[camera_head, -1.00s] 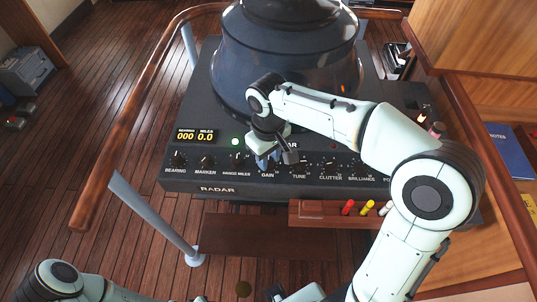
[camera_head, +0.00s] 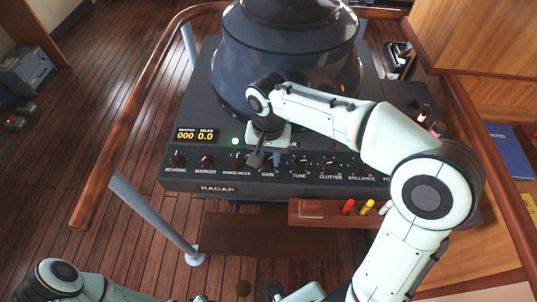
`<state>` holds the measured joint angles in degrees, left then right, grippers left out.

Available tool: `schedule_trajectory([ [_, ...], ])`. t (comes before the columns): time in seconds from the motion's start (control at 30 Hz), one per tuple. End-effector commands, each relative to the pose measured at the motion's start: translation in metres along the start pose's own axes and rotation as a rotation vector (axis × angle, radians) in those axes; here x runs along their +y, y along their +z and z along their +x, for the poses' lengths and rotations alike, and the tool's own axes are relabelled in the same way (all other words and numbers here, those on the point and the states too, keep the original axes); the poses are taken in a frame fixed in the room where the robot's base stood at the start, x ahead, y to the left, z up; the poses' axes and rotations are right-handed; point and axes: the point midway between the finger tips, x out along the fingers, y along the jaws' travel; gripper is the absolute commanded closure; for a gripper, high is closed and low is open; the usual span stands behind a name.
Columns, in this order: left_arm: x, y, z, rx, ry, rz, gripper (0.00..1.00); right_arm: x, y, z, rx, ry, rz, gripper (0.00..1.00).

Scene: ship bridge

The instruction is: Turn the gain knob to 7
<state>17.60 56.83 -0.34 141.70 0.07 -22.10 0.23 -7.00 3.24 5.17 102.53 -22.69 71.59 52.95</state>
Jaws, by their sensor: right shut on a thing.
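The radar panel (camera_head: 235,187) is a black console front with a row of small labelled knobs. The gain knob sits above its "GAIN" label (camera_head: 267,174), mostly hidden behind my right gripper. My right gripper (camera_head: 265,160) reaches down over that spot from above and is shut on the gain knob. The knob's pointer and scale are hidden, so I cannot read its setting. My left arm (camera_head: 70,285) shows only at the bottom left edge, and its gripper is not in view.
A large dark radar hood (camera_head: 285,60) rises behind. A wooden ledge (camera_head: 320,213) with coloured markers is below. A curved wooden rail (camera_head: 125,125) runs along the left.

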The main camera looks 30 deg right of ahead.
Motion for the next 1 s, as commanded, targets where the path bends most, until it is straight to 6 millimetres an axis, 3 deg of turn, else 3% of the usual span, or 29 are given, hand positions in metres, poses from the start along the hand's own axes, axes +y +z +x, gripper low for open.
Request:
schedule_trajectory([
  [0.73,-0.0001,0.0001,0.0002,0.000,0.000,0.000,0.57,-0.0001,-0.0003,-0.0004,0.001,-0.001,0.089,1.00],
  [0.77,-0.0001,0.0001,0.0002,0.000,0.000,0.000,0.57,-0.0001,-0.0003,-0.0004,0.001,-0.001,0.089,0.63],
  [0.8,-0.0001,0.0001,0.0002,0.000,0.000,0.000,0.57,-0.0001,-0.0003,-0.0003,0.001,-0.001,0.089,0.50],
  [0.83,-0.0001,0.0001,0.0002,0.000,0.000,0.000,0.57,-0.0001,-0.0003,-0.0003,0.001,-0.001,0.089,0.44],
  [1.0,-0.0001,0.0001,0.0002,0.000,0.000,0.000,0.57,0.0000,-0.0002,-0.0002,0.001,0.000,0.088,0.44],
])
